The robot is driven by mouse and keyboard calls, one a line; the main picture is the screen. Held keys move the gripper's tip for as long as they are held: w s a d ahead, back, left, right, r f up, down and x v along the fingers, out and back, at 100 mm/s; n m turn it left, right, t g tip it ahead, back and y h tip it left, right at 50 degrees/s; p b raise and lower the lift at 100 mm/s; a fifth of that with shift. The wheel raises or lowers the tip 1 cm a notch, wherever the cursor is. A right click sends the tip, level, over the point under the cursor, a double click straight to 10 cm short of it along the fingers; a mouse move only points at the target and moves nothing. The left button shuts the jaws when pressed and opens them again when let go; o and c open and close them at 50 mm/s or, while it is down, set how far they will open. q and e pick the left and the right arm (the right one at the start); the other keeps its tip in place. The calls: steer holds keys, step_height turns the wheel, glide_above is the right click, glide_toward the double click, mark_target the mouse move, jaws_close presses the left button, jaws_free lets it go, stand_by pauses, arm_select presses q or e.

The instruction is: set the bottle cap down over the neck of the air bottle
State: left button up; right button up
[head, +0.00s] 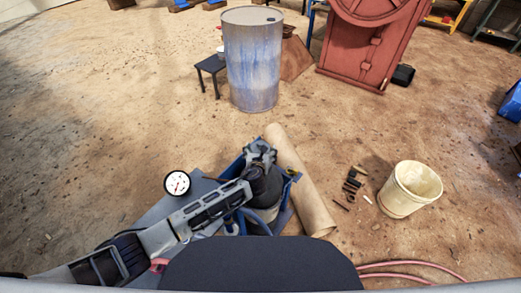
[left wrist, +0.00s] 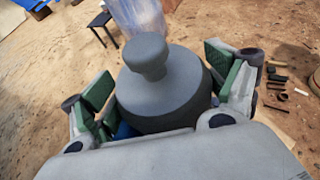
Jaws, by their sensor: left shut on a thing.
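The bottle cap (left wrist: 165,85) is a dark grey dome with a round knob on top, filling the middle of the left wrist view. My left gripper (head: 260,152) is shut on it, with a green-padded finger on each side of the dome. The knob stands free above the fingers. I cannot tell whether the cap touches a neck. My right gripper is out of view.
A blue frame (head: 289,214) surrounds the spot under my left arm. A brown tube (head: 300,185) lies just right of it. A cream bucket (head: 409,190) and several small dark pieces are farther right. A blue-grey drum (head: 251,62) stands ahead, with open floor between.

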arm_select(q)
steer(key=shift+f+b, duration=0.5)
steer(key=shift+f, duration=0.75)
steer(key=shift+f, duration=0.1)
steer(key=o, duration=1.1)
steer(key=shift+c, duration=0.2)
steer(key=shift+f, duration=0.1)
steer(key=v, duration=1.2)
stand_by(0.4)
